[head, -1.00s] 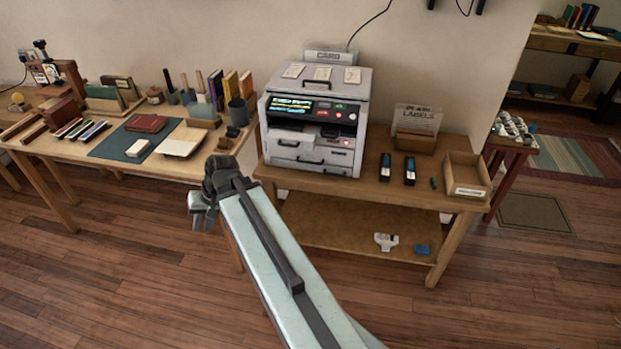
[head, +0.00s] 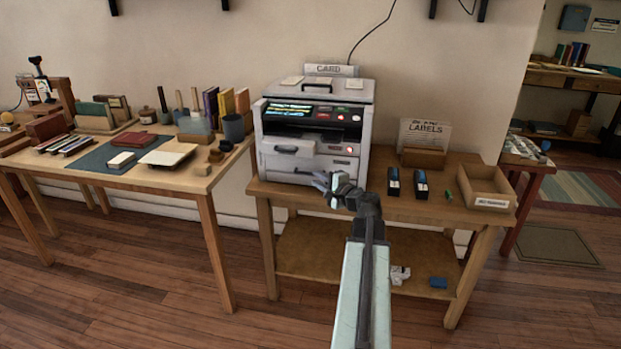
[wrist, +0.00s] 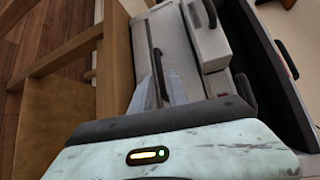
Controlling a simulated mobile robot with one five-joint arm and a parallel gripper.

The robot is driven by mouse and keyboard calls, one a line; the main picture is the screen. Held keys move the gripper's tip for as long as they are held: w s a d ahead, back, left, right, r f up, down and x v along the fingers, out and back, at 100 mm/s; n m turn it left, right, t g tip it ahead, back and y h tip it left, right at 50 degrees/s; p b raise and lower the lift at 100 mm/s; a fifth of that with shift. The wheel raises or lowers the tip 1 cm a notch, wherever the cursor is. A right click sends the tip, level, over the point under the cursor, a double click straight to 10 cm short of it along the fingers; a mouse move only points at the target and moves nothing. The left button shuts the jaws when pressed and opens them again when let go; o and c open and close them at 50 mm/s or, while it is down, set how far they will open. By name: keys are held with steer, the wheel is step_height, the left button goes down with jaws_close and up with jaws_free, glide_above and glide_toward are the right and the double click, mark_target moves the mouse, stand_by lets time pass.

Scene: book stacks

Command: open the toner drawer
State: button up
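The grey label printer (head: 315,112) stands on the wooden table, with stacked drawer fronts low on its face. The upper left drawer (head: 287,158) has a dark handle and also shows in the wrist view (wrist: 207,42). A wide lower drawer front (wrist: 150,50) carries another dark handle (wrist: 159,63). I cannot tell which one is the toner drawer. My gripper (head: 325,181) is in front of the printer's lower front. Its fingers (wrist: 160,92) are apart, with the lower handle appearing between or just beyond them; contact cannot be told.
Two dark cartridges (head: 421,184), a labels sign (head: 424,135) and an open wooden box (head: 485,188) are right of the printer. The lower shelf (head: 320,249) holds a white item and a blue block (head: 438,282). A crowded desk (head: 200,183) stands left.

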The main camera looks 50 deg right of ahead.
mark_target(309, 174)
steer(key=x, duration=0.5)
steer(key=shift+w+f+b, duration=0.1)
steer(key=shift+w+b, duration=0.2)
steer(key=shift+w, duration=0.05)
jaws_close()
stand_by(0.8)
